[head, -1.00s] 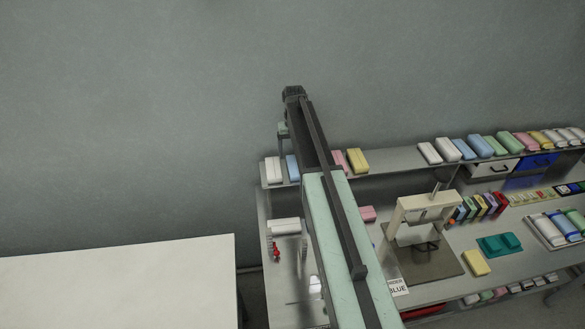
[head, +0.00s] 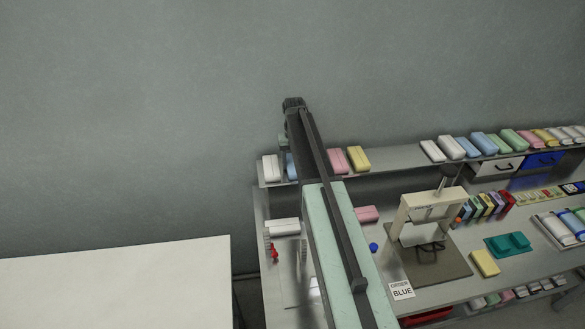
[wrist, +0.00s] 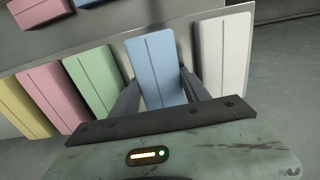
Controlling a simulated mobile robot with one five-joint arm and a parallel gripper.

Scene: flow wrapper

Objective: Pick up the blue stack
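The blue stack (wrist: 157,68) is a pale blue block with a lengthwise seam, standing in a row of stacks in the wrist view. My gripper (wrist: 158,78) has one finger on each side of it, with the stack between the fingers. The fingers look spread and close to its sides; whether they touch it I cannot tell. In the head view the blue stack (head: 291,167) is on the raised shelf, partly hidden by my arm. My fingers are mostly hidden there.
A white stack (wrist: 223,55) stands close to the right finger, and a green stack (wrist: 95,78) to the left finger. The shelf (head: 400,159) continues right with more stacks. A press (head: 429,215) and a "BLUE" order card (head: 402,291) are on the bench below.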

